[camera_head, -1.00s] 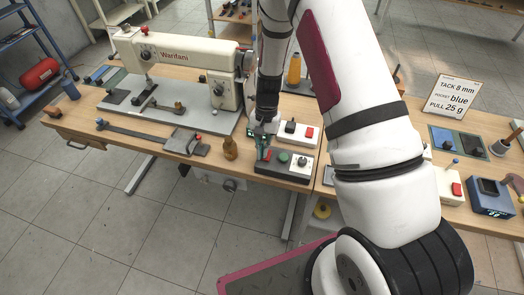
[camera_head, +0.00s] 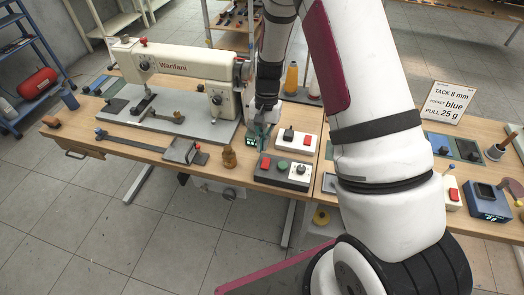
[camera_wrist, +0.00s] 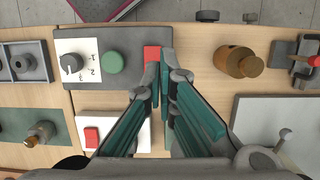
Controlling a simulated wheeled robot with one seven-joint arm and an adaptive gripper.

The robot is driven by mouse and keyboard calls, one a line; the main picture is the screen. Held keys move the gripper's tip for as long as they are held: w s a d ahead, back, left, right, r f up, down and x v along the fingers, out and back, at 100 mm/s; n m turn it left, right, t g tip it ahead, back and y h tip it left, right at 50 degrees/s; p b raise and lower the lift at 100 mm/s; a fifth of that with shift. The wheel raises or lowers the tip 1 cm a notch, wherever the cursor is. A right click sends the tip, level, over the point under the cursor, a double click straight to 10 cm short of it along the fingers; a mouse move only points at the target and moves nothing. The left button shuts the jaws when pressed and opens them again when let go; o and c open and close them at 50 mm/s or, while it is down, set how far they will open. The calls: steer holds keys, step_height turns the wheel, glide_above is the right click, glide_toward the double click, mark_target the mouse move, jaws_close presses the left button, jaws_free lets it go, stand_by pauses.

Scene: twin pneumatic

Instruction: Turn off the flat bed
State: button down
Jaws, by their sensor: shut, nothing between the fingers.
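The white Warifani sewing machine (camera_head: 185,65) stands on its flat grey bed plate at the left of the table. In front of it to the right is a dark grey control box (camera_head: 300,183) with a red button (camera_head: 265,163), a green button (camera_head: 282,167) and a white dial (camera_head: 300,169). The wrist view shows the red button (camera_wrist: 152,52) partly behind the fingertips, beside the green button (camera_wrist: 112,62) and dial (camera_wrist: 71,63). My gripper (camera_wrist: 160,64) is shut and empty, with teal fingers near the red button. Contact cannot be told.
A white box with a red switch (camera_head: 308,140) sits behind the control box. A sign (camera_head: 447,102) and a blue device (camera_head: 487,202) are at the right. Open floor lies in front.

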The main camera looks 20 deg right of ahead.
steer(key=s+a+v, duration=0.1)
steer(key=v, duration=0.6)
steer(key=shift+r+b, duration=0.25)
steer(key=shift+b, duration=0.2)
steer(key=s+r+n+t, duration=0.1)
steer(key=s+r, duration=0.2)
steer(key=r, duration=0.3)
steer(key=s+a+r+n+t, duration=0.1)
steer(key=s+r+n, duration=0.15)
steer(key=r, duration=0.45)
steer(key=s+r+t, duration=0.2)
steer(key=s+r, duration=0.1)
steer(key=r, duration=0.3)
steer(key=s+r+n+t+h, duration=0.1)
steer(key=s+r+n+t, duration=0.2)
steer(key=s, duration=1)
step_height(320, 180, up, 4)
steer(key=shift+s+f+n+t+h, duration=0.2)
steer(key=shift+n+t+h, duration=0.1)
steer(key=shift+n+t, duration=0.1)
steer(key=c, duration=2.3)
jaws_free()
steer(key=shift+a, duration=0.15)
